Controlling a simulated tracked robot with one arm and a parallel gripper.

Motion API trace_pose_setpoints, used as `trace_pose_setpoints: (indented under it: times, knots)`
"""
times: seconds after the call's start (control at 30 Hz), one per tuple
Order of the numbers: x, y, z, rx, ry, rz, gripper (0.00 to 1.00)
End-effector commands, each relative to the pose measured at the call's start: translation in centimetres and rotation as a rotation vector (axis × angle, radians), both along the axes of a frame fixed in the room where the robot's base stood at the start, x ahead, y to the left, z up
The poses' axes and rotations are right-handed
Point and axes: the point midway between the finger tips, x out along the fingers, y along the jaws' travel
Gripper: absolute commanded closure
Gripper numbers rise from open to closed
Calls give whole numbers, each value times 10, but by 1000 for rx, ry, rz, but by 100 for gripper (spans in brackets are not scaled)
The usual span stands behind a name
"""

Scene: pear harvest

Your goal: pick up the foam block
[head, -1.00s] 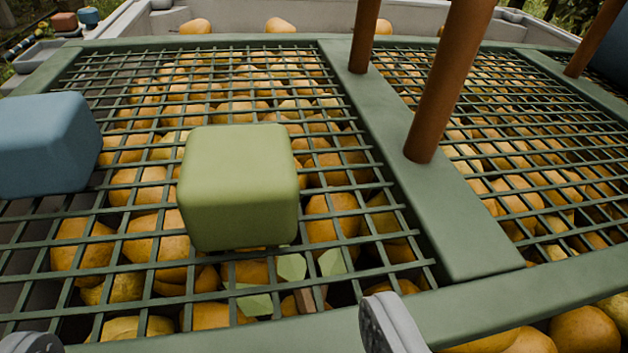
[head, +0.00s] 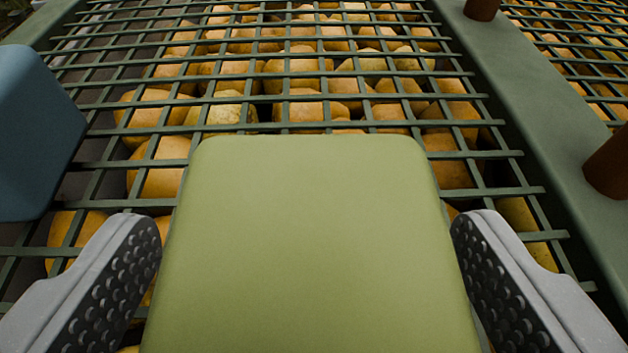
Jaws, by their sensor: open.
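The foam block to which I am closest is a green, rounded cube (head: 312,240), large in the lower middle of the head view. It appears to sit on the green grate. My gripper (head: 305,265) is open, with one grey studded finger on each side of the green block. A narrow gap shows between each finger and the block's sides, so I see no contact. The block's lower part is cut off by the bottom of the picture. A blue block (head: 36,135) stands on the grate at the left edge.
The grate (head: 510,153) has green bars, with many yellow pears (head: 300,70) beneath it. A wide green frame beam (head: 545,100) runs along the right. Brown posts rise from it, one at the right edge (head: 610,165). The grate beyond the block is clear.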

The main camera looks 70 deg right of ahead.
Motion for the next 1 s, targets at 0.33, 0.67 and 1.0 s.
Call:
trace_pose_setpoints:
  times: [0.33,0.67,1.0]
  knots:
    - [3,-8,-4,2,2,0,18]
    - [3,-7,-4,2,2,0,66]
    - [3,-7,2,1,1,1,66]
